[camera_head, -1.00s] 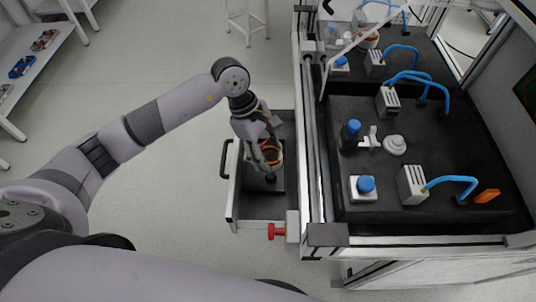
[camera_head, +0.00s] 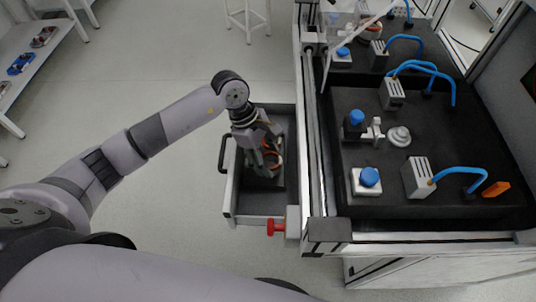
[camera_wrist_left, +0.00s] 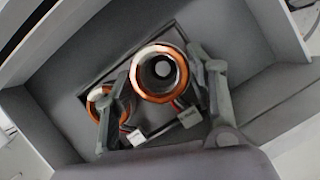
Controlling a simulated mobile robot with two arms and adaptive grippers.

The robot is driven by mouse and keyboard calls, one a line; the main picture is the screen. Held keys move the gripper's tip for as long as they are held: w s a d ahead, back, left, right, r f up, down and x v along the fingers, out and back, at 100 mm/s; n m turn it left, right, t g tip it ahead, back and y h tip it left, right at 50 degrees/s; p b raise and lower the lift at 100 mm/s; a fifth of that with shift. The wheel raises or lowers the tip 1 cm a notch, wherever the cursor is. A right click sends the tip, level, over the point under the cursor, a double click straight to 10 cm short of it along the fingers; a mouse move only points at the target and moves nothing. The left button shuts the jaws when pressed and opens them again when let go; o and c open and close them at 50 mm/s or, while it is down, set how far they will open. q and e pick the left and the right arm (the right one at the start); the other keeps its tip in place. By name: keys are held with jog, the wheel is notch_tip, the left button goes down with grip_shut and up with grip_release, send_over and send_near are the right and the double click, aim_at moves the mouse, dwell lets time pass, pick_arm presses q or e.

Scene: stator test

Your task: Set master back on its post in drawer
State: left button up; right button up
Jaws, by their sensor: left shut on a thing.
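The master, a stator ring with copper windings (camera_head: 274,161), is inside the open drawer (camera_head: 232,190). My left gripper (camera_head: 266,159) points down into the drawer and is shut on it. In the left wrist view the master's copper rim (camera_wrist_left: 137,80) shows between the two fingers (camera_wrist_left: 165,95). A pale round spot shows inside its bore; I cannot tell whether it is the post's top or how far the ring is over the post. A second copper-wound ring (camera_wrist_left: 95,108) lies beside it, partly behind a finger. My right gripper is out of view.
The drawer has a black handle (camera_head: 223,152) on its left side. A red knob (camera_head: 272,228) is at its near corner. The bench (camera_head: 320,180) to the right carries a black test surface with grey blocks, blue hoses and blue buttons. Open floor lies left.

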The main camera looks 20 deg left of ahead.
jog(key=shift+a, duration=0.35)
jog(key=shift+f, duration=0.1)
pick_arm(q)
jog(key=shift+d, duration=0.1)
jog(key=shift+b, duration=0.3)
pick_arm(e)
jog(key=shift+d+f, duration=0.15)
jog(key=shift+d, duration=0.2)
pick_arm(q)
jog(key=shift+r, duration=0.1)
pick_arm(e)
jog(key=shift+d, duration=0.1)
pick_arm(q)
jog(key=shift+f, duration=0.3)
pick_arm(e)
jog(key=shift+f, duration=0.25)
